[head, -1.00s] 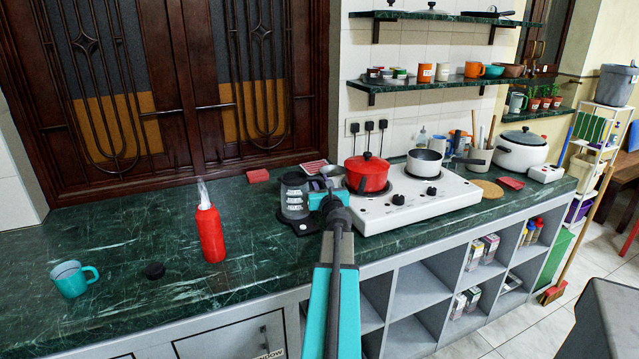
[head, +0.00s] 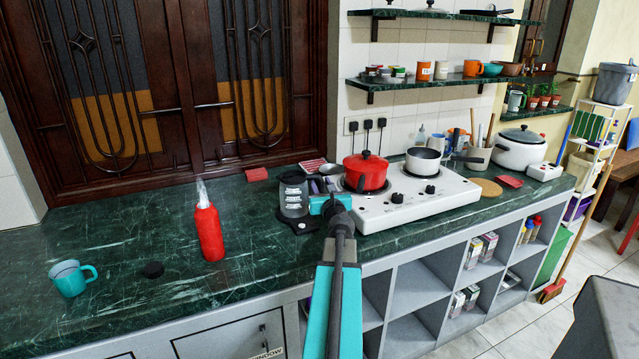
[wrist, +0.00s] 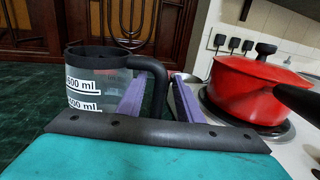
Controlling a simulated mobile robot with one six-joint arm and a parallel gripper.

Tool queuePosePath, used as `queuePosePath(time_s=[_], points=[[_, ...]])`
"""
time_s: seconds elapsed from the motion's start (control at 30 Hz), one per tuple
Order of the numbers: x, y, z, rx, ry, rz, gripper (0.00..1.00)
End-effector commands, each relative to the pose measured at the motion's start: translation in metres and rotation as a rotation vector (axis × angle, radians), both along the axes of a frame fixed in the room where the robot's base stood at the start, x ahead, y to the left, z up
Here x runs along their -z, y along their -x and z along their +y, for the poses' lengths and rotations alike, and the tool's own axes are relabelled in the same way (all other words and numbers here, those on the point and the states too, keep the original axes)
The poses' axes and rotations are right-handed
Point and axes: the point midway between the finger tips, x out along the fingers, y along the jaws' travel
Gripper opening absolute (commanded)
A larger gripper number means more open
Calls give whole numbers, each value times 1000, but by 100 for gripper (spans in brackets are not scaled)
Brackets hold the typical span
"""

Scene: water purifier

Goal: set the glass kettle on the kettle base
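The glass kettle (head: 293,194), clear with a black rim and white ml marks, stands upright at the left of the stove. Its black base (head: 299,226) shows under and in front of it; the kettle appears to rest on it, but the contact is not clear. In the wrist view, the kettle (wrist: 92,88) has a black handle (wrist: 158,85) on its right. My gripper (head: 318,187) is at the handle side. Its purple fingers (wrist: 160,82) are spread apart, one on each side of the handle, with a gap visible on the left.
A white stove (head: 410,203) with a red pot (head: 366,174) and a saucepan (head: 423,164) stands close to the right.

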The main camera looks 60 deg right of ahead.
Motion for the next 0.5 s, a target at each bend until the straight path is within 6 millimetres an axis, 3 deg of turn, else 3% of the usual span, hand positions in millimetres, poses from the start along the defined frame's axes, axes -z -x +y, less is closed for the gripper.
queuePosePath(time_s=[0.5], points=[[1, 35, 39, 1, 1, 1, 33]])
